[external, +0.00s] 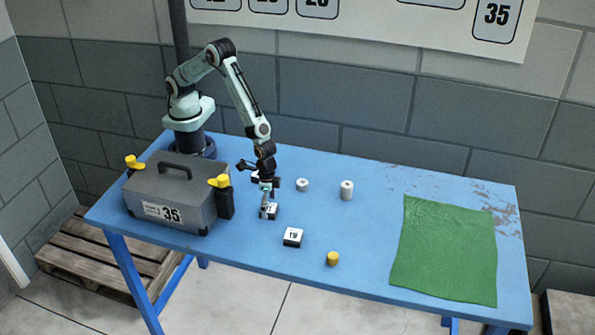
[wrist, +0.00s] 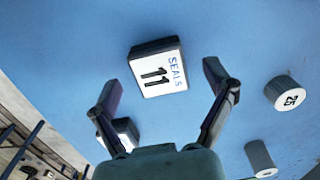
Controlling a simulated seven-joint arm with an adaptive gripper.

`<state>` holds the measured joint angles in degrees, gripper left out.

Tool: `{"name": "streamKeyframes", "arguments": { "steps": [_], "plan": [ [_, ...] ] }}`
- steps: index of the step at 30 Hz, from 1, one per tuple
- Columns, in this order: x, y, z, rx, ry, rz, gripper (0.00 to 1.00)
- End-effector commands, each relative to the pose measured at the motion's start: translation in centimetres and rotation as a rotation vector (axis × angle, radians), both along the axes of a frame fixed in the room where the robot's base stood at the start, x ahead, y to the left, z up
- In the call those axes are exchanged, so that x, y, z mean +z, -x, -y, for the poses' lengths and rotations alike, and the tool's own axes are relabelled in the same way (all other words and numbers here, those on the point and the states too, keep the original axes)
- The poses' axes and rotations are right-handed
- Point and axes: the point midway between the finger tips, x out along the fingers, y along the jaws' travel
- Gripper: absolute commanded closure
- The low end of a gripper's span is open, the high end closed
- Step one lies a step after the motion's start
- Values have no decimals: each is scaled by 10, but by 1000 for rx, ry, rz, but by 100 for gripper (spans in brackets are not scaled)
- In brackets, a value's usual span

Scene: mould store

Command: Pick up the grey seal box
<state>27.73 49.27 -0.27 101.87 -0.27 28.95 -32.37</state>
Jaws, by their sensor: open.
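The seal box (wrist: 155,68) is a dark box with a white top label reading "SEALS 11". In the wrist view it lies between and ahead of my fingertips, with clear gaps on both sides. In the external view the box (external: 269,211) sits on the blue table, right of the toolbox, partly hidden by my gripper. My gripper (external: 267,190) is above it, pointing down. The wrist view shows my gripper (wrist: 162,76) open and empty. I cannot tell the exact height left between fingertips and box.
A similar box marked 19 (external: 292,237) sits to the right and nearer the front. Two white cylinders (external: 302,185) (external: 346,190) stand behind it. A grey toolbox (external: 195,195) is close on the left. A yellow cylinder (external: 333,258) and green cloth (external: 445,250) lie right.

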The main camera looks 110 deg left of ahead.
Motion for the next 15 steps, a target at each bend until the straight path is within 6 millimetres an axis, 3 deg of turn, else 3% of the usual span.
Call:
{"name": "streamKeyframes", "arguments": {
  "steps": [3, 11, 12, 15],
  "plan": [
    [-10, 0, 0, 0, 0, 0, 17],
    [-12, 0, 0, 0, 1, 2, 17],
    [-12, 0, 0, 0, 1, 2, 24],
    [-12, 0, 0, 0, 1, 1, 55]
  ]
}}
